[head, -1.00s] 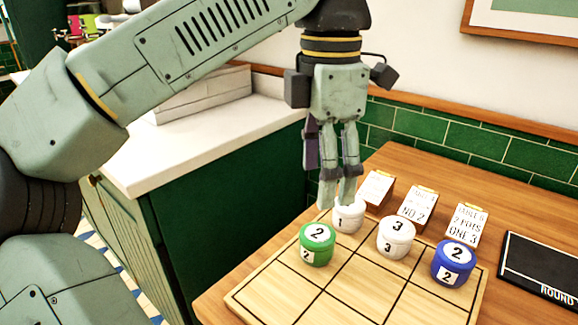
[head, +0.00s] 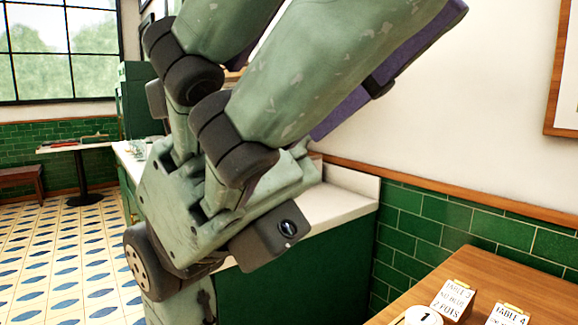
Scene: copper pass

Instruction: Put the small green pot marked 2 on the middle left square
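My gripper (head: 222,205) fills the middle of the head view, very close to the camera. Its pale green fingers with dark joints run upward, and their tips are cut off by the top edge, so I cannot tell how far apart they are or whether anything is between them. The small green pot marked 2 and the board with its squares are out of view. Only the top of the white pot marked 1 (head: 420,317) shows at the bottom edge, apart from my gripper.
The wooden table (head: 515,276) is at the lower right, with a card reading no blue, 2 pots (head: 453,300) and a table 4 card (head: 508,315). A green counter with a white top (head: 345,203) stands behind my gripper. Tiled floor (head: 55,270) is open at left.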

